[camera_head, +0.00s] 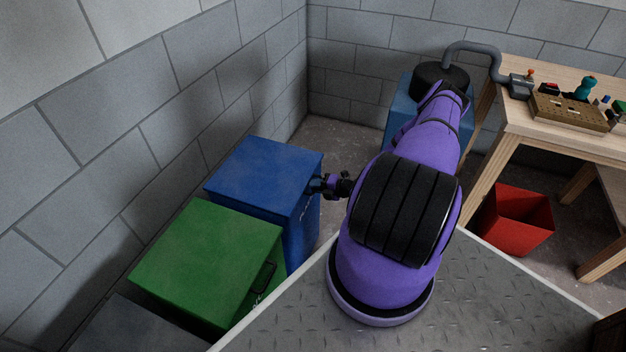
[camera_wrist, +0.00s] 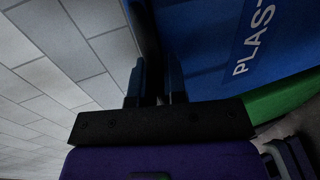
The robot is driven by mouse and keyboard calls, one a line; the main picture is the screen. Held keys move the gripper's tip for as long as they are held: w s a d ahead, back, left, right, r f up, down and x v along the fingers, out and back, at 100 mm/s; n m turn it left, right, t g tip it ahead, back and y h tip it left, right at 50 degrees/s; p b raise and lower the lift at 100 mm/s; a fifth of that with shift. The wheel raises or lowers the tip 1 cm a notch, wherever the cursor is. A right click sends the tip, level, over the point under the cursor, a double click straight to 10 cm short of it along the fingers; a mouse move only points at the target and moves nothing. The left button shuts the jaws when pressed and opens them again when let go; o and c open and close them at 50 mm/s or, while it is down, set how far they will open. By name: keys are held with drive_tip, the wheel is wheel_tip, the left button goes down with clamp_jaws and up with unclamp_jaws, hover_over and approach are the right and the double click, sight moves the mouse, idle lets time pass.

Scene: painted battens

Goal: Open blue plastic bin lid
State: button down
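The blue plastic bin (camera_head: 252,168) stands against the left wall with its lid lying flat and closed. The wrist view shows its blue front (camera_wrist: 215,55) up close, with white letters "PLAS". My gripper (camera_head: 318,185) is at the right front edge of the lid. Whether the fingers press on anything cannot be told.
A green bin (camera_head: 205,255) with a dark handle stands beside the blue one, and a dark grey bin (camera_head: 120,330) is nearer. Behind my arm is a blue cabinet (camera_head: 397,105). A wooden workbench (camera_head: 520,115) and red bin (camera_head: 512,222) are at right. Some floor (camera_head: 340,140) is clear.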

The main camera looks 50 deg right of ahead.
wheel_tip(320, 180, up, 8)
drive_tip(key=g, duration=0.1)
drive_tip(key=shift+w+a+g+h, duration=0.15)
drive_tip(key=shift+w+g+h, duration=0.15)
drive_tip(key=shift+w, duration=0.15)
idle(0.4)
wheel_tip(320, 180, up, 8)
drive_tip(key=w+g, duration=0.1)
drive_tip(key=w, duration=0.1)
drive_tip(key=shift+a+f+g, duration=0.2)
drive_tip(key=shift+a+g, duration=0.1)
drive_tip(key=shift+a, duration=0.15)
drive_tip(key=shift+w+h, duration=0.1)
drive_tip(key=shift+h, duration=0.2)
drive_tip(key=w+a+r+g, duration=0.1)
drive_tip(key=w+r, duration=0.2)
drive_tip(key=r, duration=0.4)
drive_tip(key=shift+w+a+h, duration=0.2)
drive_tip(key=shift+w+h, duration=0.05)
drive_tip(key=shift+h, duration=0.05)
